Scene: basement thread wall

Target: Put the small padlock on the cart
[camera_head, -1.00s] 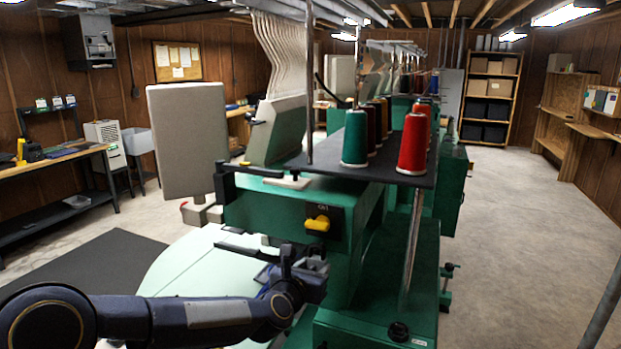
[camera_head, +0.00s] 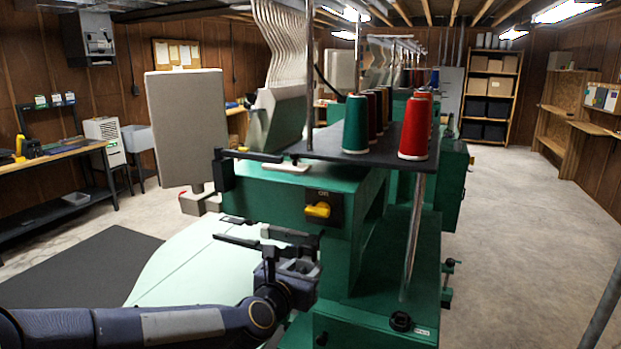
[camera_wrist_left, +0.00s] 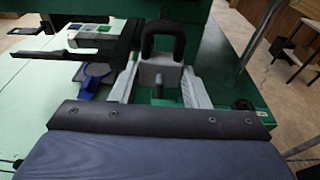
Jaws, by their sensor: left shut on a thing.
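The small padlock (camera_wrist_left: 158,75) shows in the left wrist view, with a grey body and a thick black shackle standing up. My left gripper (camera_head: 290,268) is shut on its body, with one pale finger on each side. In the head view the gripper is in front of the green machine, over the near edge of its pale table, and I cannot clearly make out the padlock there. I cannot pick out a cart in either view. My right gripper is out of view.
The green embroidery machine (camera_head: 270,205) stands close ahead, with thread cones (camera_head: 355,125) on its dark shelf. Its pale green table (camera_head: 180,262) lies beside my left gripper. A workbench (camera_head: 55,155) runs along the left wall. Open concrete floor (camera_head: 530,220) lies to the right.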

